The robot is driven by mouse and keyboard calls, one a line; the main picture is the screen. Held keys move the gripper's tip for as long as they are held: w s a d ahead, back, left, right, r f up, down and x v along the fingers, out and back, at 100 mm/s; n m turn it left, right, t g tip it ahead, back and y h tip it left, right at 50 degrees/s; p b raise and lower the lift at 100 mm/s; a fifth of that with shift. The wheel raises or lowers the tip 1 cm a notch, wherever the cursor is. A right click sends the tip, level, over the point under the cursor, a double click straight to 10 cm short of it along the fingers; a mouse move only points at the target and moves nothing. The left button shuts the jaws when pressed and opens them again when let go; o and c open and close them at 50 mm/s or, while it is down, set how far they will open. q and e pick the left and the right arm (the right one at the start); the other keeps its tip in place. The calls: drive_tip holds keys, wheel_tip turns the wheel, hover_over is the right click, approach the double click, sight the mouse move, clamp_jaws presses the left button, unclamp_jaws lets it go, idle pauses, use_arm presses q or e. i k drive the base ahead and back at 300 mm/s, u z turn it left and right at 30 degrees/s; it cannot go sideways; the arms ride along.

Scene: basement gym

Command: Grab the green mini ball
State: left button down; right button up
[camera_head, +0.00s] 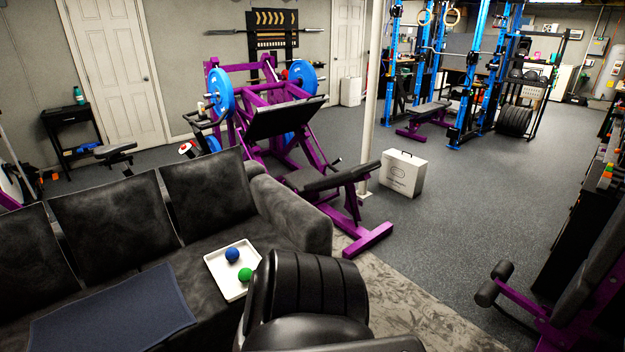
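The green mini ball (246,275) lies in a white square tray (224,287) on the seat of a dark grey sofa. A blue ball (232,255) lies in the same tray, just behind and to the left of the green one. The green ball is near the tray's right side, close to a black padded chair (305,282) in front. Neither of my grippers is in view.
The sofa (115,222) fills the lower left, with a dark blue cloth (112,312) on its seat. A purple leg press machine (375,240) stands behind it. A white case (403,173) stands on the floor. Open grey floor (455,225) lies to the right.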

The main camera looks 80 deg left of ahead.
sight(244, 275)
drive_tip(key=u, duration=1.7)
drive_tip(key=i, duration=2.35)
drive_tip(key=u, duration=1.8)
